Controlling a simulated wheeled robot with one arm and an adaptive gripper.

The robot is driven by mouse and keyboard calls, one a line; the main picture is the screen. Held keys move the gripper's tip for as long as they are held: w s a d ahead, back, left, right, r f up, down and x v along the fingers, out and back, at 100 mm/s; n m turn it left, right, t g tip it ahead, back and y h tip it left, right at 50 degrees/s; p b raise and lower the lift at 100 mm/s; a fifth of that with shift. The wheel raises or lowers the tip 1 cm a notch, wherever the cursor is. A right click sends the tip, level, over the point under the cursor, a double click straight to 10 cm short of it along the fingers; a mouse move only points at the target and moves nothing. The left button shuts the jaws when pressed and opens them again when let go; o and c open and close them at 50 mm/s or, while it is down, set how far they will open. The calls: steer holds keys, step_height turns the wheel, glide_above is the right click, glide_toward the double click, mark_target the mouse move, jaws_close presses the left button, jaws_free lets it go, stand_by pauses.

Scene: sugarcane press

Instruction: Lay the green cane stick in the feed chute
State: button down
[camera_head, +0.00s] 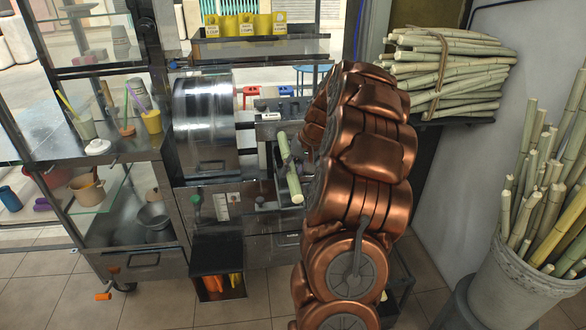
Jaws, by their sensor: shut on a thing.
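The green cane stick (296,190) shows in front of the press, slanting from upper left to lower right with its pale cut end toward me. My gripper (294,164) is shut on the stick around its middle. My copper arm hides most of the gripper and what lies to its right. The steel press (205,125) stands left of the stick, with a shiny round drum. The metal feed chute (262,200) appears to be just below and beside the stick. I cannot tell whether the stick touches it.
A tied bundle of cane (450,70) lies on a shelf at upper right. A grey bin (510,290) of upright canes stands at lower right. A steel cart (110,150) with cups and pots is on the left.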

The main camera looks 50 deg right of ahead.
steer(key=shift+f, duration=1.95)
steer(key=shift+f+b, duration=1.5)
steer(key=shift+f, duration=0.75)
steer(key=c, duration=0.7)
jaws_free()
steer(key=shift+r, duration=0.1)
steer(key=v, duration=1.2)
steer(key=shift+s, duration=0.1)
